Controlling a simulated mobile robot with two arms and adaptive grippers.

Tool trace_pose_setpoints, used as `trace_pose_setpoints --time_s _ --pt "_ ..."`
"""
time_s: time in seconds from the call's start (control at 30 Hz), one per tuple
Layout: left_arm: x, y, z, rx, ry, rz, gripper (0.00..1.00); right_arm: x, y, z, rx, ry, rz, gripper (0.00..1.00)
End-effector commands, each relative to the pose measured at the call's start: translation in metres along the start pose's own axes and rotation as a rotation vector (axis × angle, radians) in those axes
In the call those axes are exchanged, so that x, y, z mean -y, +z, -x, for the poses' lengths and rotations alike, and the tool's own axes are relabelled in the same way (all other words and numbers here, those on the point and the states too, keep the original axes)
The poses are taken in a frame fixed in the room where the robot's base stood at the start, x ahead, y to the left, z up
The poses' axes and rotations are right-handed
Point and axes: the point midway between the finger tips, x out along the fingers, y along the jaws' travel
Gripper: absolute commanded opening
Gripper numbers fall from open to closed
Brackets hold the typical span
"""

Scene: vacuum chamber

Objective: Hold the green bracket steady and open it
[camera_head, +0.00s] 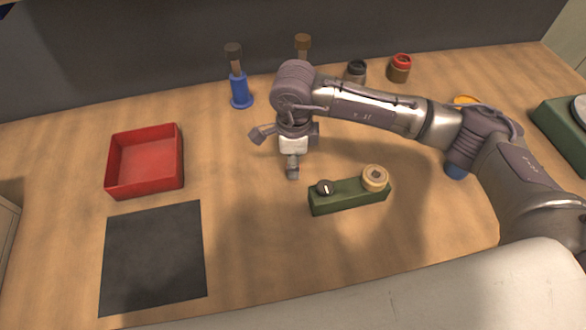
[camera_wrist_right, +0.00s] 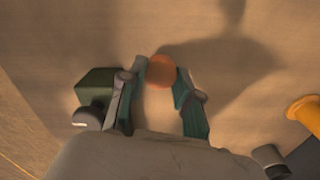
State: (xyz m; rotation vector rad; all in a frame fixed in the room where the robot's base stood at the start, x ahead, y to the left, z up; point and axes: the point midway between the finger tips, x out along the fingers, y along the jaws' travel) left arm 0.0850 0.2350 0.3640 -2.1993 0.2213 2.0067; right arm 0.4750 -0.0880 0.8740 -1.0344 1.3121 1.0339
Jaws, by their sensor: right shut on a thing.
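The green bracket (camera_head: 348,197) lies on the table right of centre in the head view. A black knob (camera_head: 325,187) with a white mark sits on its left end and a tan round cap (camera_head: 375,177) on its right end. My right gripper (camera_head: 292,172) points down just left of the bracket, apart from it. In the right wrist view, my right gripper's fingers (camera_wrist_right: 160,78) are closed around a round orange piece (camera_wrist_right: 159,70). A green block (camera_wrist_right: 98,84), seemingly the bracket, shows beside the left finger. My left gripper is not in view.
A red tray (camera_head: 112,178) and a black mat (camera_head: 153,258) lie at left. A blue holder (camera_head: 240,91) and small jars (camera_head: 400,69) stand at the back. A green device (camera_head: 560,131) is at far right. The table between mat and bracket is clear.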

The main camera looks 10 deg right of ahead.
Motion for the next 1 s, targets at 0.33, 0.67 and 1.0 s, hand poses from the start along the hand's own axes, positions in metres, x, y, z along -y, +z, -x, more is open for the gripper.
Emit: trace_pose_setpoints --time_s 0.33,0.67,1.0 --pt "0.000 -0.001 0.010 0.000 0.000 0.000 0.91 -0.001 0.003 -0.034 -0.002 0.004 -0.001 0.00" --pt "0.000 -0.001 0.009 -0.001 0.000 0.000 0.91 0.000 0.003 -0.044 -0.001 0.000 0.000 0.00" --pt "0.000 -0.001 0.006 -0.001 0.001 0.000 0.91 0.000 0.003 -0.045 -0.001 0.000 0.000 0.58"
